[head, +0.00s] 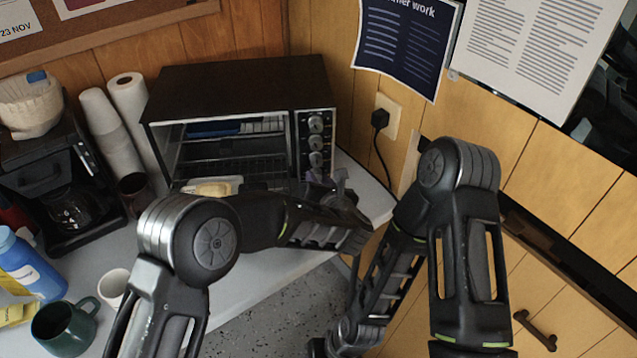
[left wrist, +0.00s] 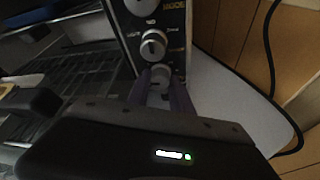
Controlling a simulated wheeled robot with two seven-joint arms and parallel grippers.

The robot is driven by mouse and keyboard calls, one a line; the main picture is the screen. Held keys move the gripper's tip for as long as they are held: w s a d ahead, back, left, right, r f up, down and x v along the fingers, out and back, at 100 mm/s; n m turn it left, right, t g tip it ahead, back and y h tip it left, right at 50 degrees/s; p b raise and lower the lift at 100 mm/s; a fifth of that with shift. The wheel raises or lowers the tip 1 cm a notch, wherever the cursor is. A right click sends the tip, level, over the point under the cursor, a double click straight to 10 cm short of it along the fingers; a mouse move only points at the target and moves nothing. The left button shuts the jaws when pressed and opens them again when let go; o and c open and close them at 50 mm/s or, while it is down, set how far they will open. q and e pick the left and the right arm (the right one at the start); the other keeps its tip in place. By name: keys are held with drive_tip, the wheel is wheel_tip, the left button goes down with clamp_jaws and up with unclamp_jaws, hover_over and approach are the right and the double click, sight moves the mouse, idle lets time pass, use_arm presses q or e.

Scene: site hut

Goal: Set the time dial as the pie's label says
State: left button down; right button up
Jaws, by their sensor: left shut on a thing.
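The toaster oven (head: 240,78) stands on the counter with a column of dials on its right-hand panel. My left gripper (head: 326,182) is at the lower end of that panel. In the left wrist view its two purple-grey fingers (left wrist: 160,92) are closed around the lowest visible dial (left wrist: 159,74), which is partly hidden between them. Another dial (left wrist: 153,43) is just above, clear of the fingers. The dial's setting cannot be read. A pale yellow item (head: 214,187) lies at the oven's front; I cannot tell whether it is the pie, and no pie label is readable.
A coffee maker (head: 58,175), stacked cups (head: 108,125) and a paper roll (head: 130,105) stand left of the oven. A green mug (head: 66,328) and a blue bottle (head: 28,265) are at the front left. A black cord (head: 378,150) hangs from the wall socket, right of the oven.

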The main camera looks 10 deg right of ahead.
use_arm(q)
drive_tip(key=m+b, duration=0.1)
drive_tip(key=b, duration=0.1)
drive_tip(key=m+y+b, duration=0.1)
drive_tip(key=b, duration=0.1)
drive_tip(key=shift+d+f+t+y, duration=0.15)
drive_tip(key=shift+f+t+y, duration=0.15)
drive_tip(key=shift+r+m+t+y+b, duration=0.15)
drive_tip(key=shift+m+t+y+b, duration=0.2)
drive_tip(key=shift+m+b, duration=0.65)
drive_tip(key=c, duration=1.1)
unclamp_jaws()
drive_tip(key=shift+c, duration=0.2)
